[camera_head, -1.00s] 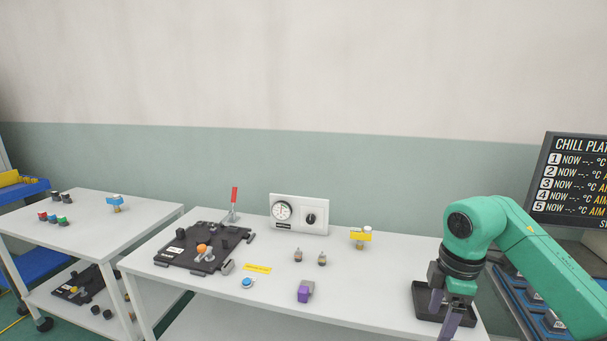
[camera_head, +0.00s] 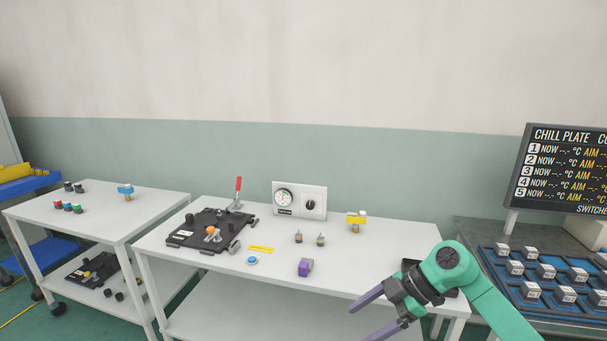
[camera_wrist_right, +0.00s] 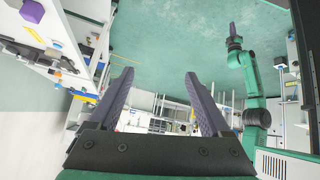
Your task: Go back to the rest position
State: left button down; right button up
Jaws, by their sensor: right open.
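My right gripper (camera_head: 377,316) is at the lower right of the head view, in front of the white table's (camera_head: 340,282) front edge. Its purple fingers point left and are spread apart. In the right wrist view both fingers (camera_wrist_right: 160,105) are wide apart with nothing between them. My right arm comes in from the lower right corner of the head view. It partly hides a black tray (camera_head: 408,264) at the table's right end. A green arm with a gripper (camera_wrist_right: 236,38), which looks like my left one, shows at the right of the wrist view. My left gripper is outside the head view.
The table holds a black fixture (camera_head: 208,230), a gauge panel (camera_head: 299,201), a yellow-topped valve (camera_head: 356,220) and a purple block (camera_head: 305,267). A second white table (camera_head: 95,219) stands left. A blue rack of white blocks (camera_head: 545,280) and a display (camera_head: 560,172) stand right.

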jog(key=w+f+m+t+y, duration=0.5)
jog(key=w+f+t, duration=0.2)
jog(key=f+t, duration=0.1)
jog(key=s+d+f+m+t+h, duration=0.2)
jog(key=d+f+m+h, duration=0.25)
jog(key=f, duration=0.55)
jog(key=s+d+f+m+t+h, duration=0.2)
jog(key=d+f+m+h, duration=0.25)
jog(key=f, duration=0.55)
jog(key=s+d+f+m+g+h, duration=0.1)
jog(key=s+d+f+g+h, duration=0.15)
jog(key=s+f, duration=0.55)
jog(key=s+d+f+m+g+h, duration=0.1)
jog(key=s+d+f+g, duration=0.15)
jog(key=s+f, duration=0.55)
jog(key=s+f+g, duration=0.3)
jog(key=s+f, duration=0.1)
jog(key=s, duration=0.8)
jog(key=s+f+m+g+h, duration=0.1)
jog(key=s+f+g, duration=0.2)
jog(key=s, duration=1)
notch_tip(320, 180, down, 2)
jog(key=shift+s+a+f, duration=0.1)
jog(key=shift+s+a, duration=0.1)
jog(key=shift+a, duration=0.05)
